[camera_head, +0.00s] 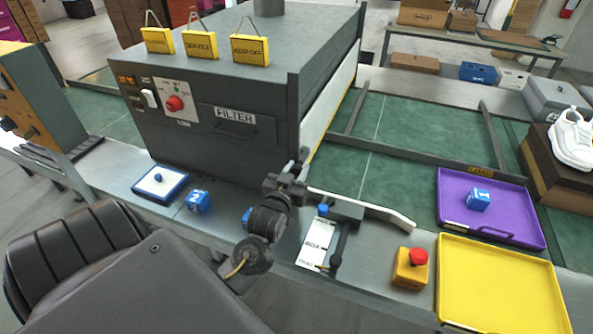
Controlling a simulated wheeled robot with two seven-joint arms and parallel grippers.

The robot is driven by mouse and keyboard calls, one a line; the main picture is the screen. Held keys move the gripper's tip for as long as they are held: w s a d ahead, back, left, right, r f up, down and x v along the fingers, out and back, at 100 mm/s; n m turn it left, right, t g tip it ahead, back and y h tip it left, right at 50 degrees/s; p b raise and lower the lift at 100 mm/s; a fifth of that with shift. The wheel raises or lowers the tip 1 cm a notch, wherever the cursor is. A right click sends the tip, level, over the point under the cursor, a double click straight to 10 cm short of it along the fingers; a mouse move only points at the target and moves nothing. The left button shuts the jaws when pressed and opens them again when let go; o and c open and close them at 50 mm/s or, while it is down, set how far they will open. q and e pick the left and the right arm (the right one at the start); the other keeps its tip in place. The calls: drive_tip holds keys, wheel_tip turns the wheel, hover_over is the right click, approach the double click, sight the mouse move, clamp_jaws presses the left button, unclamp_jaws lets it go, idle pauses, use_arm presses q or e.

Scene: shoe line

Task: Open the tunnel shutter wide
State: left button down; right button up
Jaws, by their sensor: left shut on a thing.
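The dark grey tunnel (240,90) stands on the line at upper centre. A pale shutter panel (325,106) with a yellow edge runs along its right side. My left gripper (299,168) is at the low near corner of that panel, its jaws shut. It seems to be shut on the shutter's near edge, but the wrist hides the exact contact. I cannot tell how far the shutter is open. My left arm reaches in from the lower left. My right gripper is not in view.
A pale bar (365,206) and a black lever (340,245) are close right of the gripper. A red-topped button box (410,268), a yellow tray (500,290) and a purple tray (510,215) are farther right. The green belt (400,140) right of the tunnel is mostly clear.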

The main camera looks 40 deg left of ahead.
use_arm(q)
wheel_tip(320, 180, up, 13)
drive_tip(key=p, duration=1)
drive_tip(key=shift+p, duration=0.4)
drive_tip(key=c, duration=1.2)
unclamp_jaws()
drive_tip(key=shift+o, duration=0.7)
